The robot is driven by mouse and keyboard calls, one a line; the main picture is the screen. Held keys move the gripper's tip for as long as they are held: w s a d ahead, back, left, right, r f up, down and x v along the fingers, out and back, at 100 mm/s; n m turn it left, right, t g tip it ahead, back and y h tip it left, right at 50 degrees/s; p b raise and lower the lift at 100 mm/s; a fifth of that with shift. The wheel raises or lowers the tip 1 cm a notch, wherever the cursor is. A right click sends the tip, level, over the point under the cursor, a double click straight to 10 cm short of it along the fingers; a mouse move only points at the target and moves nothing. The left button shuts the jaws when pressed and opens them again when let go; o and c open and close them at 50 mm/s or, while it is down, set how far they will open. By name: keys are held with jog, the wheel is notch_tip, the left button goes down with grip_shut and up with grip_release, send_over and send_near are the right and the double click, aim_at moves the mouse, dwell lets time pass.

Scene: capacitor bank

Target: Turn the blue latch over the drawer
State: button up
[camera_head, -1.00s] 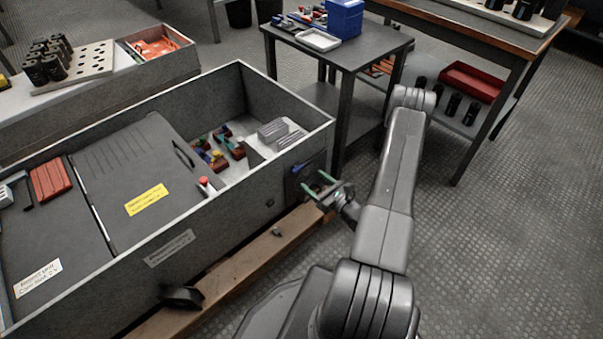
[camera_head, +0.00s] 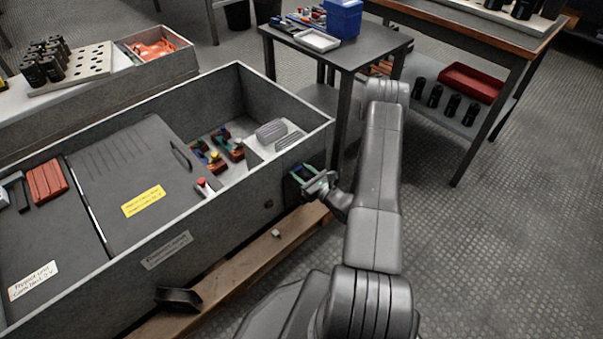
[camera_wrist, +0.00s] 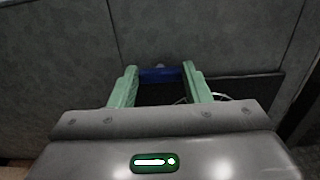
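The blue latch (camera_wrist: 160,76) lies level across the gap between my gripper's fingertips in the wrist view, on the grey side wall of the cabinet. My gripper (camera_wrist: 160,72) has green fingers, spread apart, one near each end of the latch. Whether the fingers touch the latch I cannot tell. In the head view my gripper (camera_head: 303,173) is at the right end of the cabinet's front wall and hides most of the latch. A dark drawer front (camera_wrist: 238,88) shows partly behind and right of the fingers in the wrist view.
The open-topped grey cabinet (camera_head: 225,215) holds coloured parts and a lidded section. A wooden beam (camera_head: 250,262) runs along its foot. A dark side table (camera_head: 355,52) with a blue bin (camera_head: 344,17) stands behind my arm. The floor on the right is clear.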

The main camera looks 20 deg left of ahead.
dwell(0.3)
jog(key=m+b, duration=0.1)
jog(key=m, duration=0.3)
jog(key=shift+w+f+m+b, duration=0.1)
jog(key=shift+m+b, duration=0.2)
jog(key=shift+m, duration=0.1)
jog(key=m, duration=0.4)
jog(key=shift+m+b, duration=0.3)
jog(key=m, duration=0.4)
jog(key=shift+w+d+f, duration=0.1)
jog(key=shift+f+m, duration=0.1)
jog(key=shift+m, duration=2.1)
jog(key=o, duration=1)
jog(key=p+v, duration=0.3)
jog(key=v, duration=1)
jog(key=shift+d, duration=0.4)
